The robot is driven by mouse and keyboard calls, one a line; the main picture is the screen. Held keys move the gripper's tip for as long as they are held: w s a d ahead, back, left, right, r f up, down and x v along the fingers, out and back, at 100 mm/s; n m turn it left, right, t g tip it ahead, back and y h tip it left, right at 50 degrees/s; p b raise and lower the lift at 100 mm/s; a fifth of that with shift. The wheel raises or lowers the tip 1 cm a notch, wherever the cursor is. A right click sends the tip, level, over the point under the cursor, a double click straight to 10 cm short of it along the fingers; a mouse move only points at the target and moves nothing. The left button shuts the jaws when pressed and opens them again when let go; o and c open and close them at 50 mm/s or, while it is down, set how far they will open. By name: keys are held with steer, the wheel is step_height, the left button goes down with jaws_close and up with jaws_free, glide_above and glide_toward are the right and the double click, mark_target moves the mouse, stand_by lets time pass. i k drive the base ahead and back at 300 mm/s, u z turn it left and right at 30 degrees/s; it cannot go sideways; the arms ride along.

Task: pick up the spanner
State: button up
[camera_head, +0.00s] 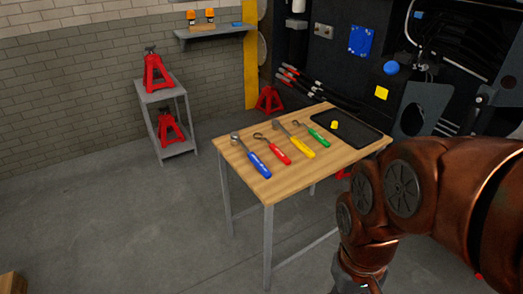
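Several hand tools lie side by side on a wooden-topped table. One has a blue handle (258,163), one a red handle (278,154), one a yellow handle (302,148) and one a green handle (318,139). Their metal heads point to the back left. The red and green ones have small, spanner-like ends, but they are too small to tell which is the spanner. My copper-coloured arm fills the right side, in front of the table. My gripper (357,280) hangs low at the bottom edge, partly cut off and apart from the tools; its fingers are not clear.
The table top (292,184) also bears a black tray (355,138) with a small yellow piece (334,125). A grey stand (160,95) with red jacks is at the back left. Dark machinery stands behind the table. Floor at the front left is mostly clear.

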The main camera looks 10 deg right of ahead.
mark_target(286, 161)
steer(key=k, duration=0.6)
steer(key=u, duration=0.75)
steer(key=i, duration=2.25)
steer(key=z, duration=0.55)
